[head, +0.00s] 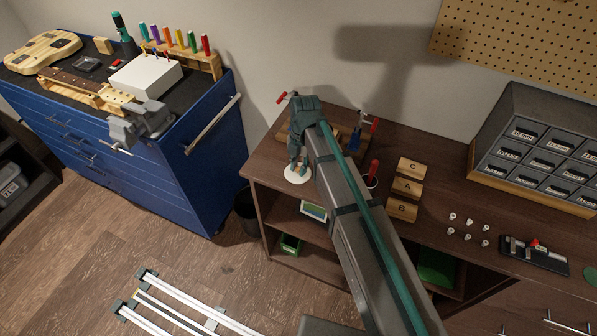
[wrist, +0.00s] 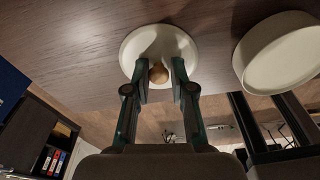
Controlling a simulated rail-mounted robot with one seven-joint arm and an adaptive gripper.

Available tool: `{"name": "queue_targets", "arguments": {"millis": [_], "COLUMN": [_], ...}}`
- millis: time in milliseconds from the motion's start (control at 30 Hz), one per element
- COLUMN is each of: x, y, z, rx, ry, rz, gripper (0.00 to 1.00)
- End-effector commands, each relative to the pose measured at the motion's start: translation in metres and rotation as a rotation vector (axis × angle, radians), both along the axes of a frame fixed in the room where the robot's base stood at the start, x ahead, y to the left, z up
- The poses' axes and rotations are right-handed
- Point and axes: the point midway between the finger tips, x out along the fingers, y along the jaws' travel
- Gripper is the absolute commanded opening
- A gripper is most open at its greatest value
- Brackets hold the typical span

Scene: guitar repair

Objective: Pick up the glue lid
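The glue lid (head: 298,178) is a round cream-white disc lying on the brown workbench near its left front corner. In the wrist view the lid (wrist: 150,40) shows a round wooden knob (wrist: 158,74) at its middle. My gripper (head: 297,163) points down over the lid. In the wrist view my gripper (wrist: 163,68) has one finger on each side of the knob. The fingers are apart, with a small gap showing on the knob's right; whether the left finger touches it I cannot tell.
A larger round cream-white vessel (wrist: 285,55) stands close to the lid in the wrist view. A blue tool cabinet (head: 200,165) stands to the left.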

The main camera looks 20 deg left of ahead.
Motion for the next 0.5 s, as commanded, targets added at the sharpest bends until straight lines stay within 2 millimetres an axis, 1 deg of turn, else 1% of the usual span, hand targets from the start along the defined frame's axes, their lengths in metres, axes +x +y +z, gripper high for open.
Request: {"name": "queue_targets", "arguments": {"millis": [33, 500], "x": [-0.0012, -0.0026], "y": [-0.0011, -0.0031], "z": [-0.004, -0.0057], "rx": [-0.004, -0.009], "ry": [0.003, 0.007], "rz": [0.001, 0.001], "gripper": [0.0, 0.0]}}
